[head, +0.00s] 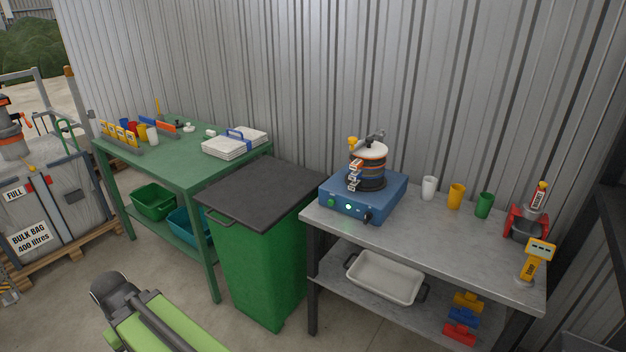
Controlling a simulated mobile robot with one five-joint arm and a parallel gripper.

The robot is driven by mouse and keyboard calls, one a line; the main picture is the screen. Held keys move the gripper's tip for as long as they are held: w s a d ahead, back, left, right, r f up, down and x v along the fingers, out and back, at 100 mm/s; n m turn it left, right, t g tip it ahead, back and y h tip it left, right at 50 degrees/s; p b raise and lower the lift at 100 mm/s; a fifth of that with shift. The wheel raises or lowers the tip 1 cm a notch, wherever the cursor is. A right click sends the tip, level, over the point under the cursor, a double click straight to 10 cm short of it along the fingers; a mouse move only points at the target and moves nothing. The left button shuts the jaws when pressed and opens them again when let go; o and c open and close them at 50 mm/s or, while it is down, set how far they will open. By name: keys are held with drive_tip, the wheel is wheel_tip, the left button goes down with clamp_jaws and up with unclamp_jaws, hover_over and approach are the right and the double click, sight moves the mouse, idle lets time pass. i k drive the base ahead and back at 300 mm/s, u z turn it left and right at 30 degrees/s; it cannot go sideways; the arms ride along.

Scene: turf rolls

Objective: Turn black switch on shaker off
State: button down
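The shaker (388,198) is a blue box at the left end of the grey metal table. A stack of round sieves (371,165) with a pale lid stands clamped on top of it. The black switch (367,216) is on the shaker's front face, toward the right; its exact position is too small to tell. Left of it are a glowing light (348,207) and a green button (331,202). Part of my lime-green arm shows at the bottom left, well away from the shaker. My gripper is not in view.
White, yellow and green cups (456,196) stand right of the shaker, then a red stand (515,221) and a yellow device (536,259). A green bin (262,262) with a dark lid stands left of the grey table (420,240). A green table (180,160) is farther left.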

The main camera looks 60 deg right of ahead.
sight(368, 216)
drive_tip(key=z, duration=1.7)
